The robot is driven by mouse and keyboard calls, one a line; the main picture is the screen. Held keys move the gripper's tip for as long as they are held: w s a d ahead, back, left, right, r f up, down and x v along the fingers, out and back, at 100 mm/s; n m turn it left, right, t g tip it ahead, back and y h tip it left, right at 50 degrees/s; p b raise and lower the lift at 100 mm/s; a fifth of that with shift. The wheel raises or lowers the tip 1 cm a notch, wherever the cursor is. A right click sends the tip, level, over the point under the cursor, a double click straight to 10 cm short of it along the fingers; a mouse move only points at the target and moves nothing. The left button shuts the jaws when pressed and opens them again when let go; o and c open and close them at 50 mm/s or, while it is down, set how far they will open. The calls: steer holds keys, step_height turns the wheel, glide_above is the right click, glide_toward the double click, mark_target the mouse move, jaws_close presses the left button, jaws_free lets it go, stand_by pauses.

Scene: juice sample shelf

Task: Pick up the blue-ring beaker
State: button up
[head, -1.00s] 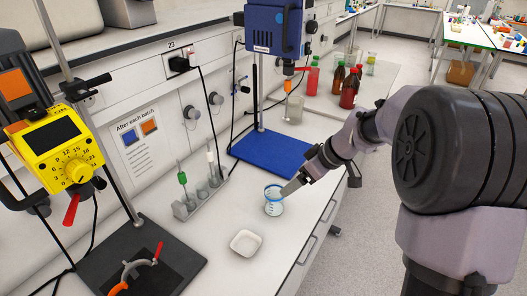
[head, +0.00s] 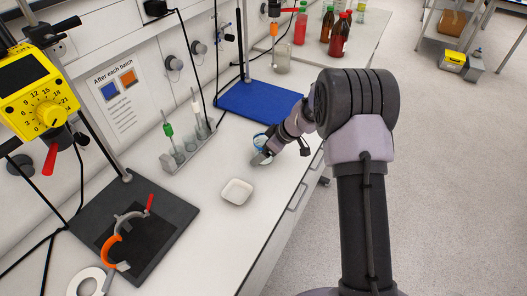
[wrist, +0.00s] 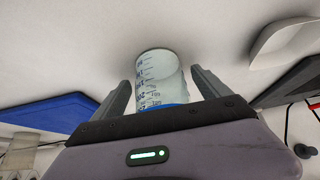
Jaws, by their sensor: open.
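The blue-ring beaker (wrist: 160,78) is clear with dark graduation marks and a blue band near the gripper body in the wrist view. It stands between the two open fingers of my gripper (wrist: 160,92), with a gap visible on at least one side. In the head view the beaker (head: 261,140) is on the white bench, mostly hidden behind my gripper (head: 262,158). Its blue rim just shows. Whether a finger touches it I cannot tell.
A white square dish (head: 237,192) sits in front of the beaker. A blue base plate (head: 258,104) lies behind, and a dark stand base (head: 135,225) is at front left.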

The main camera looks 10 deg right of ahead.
steer(key=c, duration=1.8)
steer(key=shift+r, duration=0.15)
